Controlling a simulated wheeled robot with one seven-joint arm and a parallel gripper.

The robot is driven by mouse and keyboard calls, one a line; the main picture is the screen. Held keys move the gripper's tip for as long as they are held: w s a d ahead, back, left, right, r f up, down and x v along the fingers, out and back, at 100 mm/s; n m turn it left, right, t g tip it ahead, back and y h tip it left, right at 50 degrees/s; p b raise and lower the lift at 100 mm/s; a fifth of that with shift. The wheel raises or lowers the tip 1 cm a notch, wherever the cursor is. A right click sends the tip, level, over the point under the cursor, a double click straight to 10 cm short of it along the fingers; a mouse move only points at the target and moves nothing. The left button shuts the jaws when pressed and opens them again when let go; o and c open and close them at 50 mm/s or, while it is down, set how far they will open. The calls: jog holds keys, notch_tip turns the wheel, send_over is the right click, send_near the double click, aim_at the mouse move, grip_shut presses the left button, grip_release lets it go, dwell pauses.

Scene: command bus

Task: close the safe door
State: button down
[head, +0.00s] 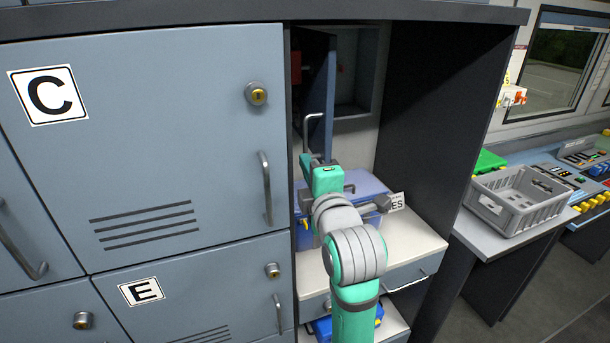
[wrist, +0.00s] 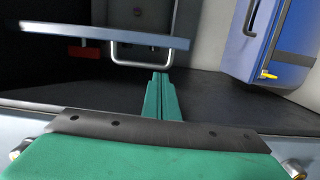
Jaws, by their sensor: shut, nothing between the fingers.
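The safe door (head: 325,90) is a narrow blue-grey panel in the upper part of the open bay, swung open and seen at a steep angle. Its pale bar handle (head: 311,122) faces left. In the wrist view the door (wrist: 95,36) is nearly edge-on across the top, with the handle (wrist: 140,62) below it. The dark safe opening (head: 352,80) shows right of the door. My gripper (head: 306,160) is shut and empty just below the handle. In the wrist view its fingertips (wrist: 160,75) are close to the handle's right end; contact cannot be told.
A blue case (head: 362,190) stands on the shelf below and also shows at right in the wrist view (wrist: 268,40). Closed lockers (head: 180,130) flank the bay on the left; a dark panel (head: 430,100) bounds it on the right. A grey crate (head: 515,200) stands farther right.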

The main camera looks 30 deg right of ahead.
jog(key=shift+w, duration=1.35)
jog(key=shift+d, duration=0.1)
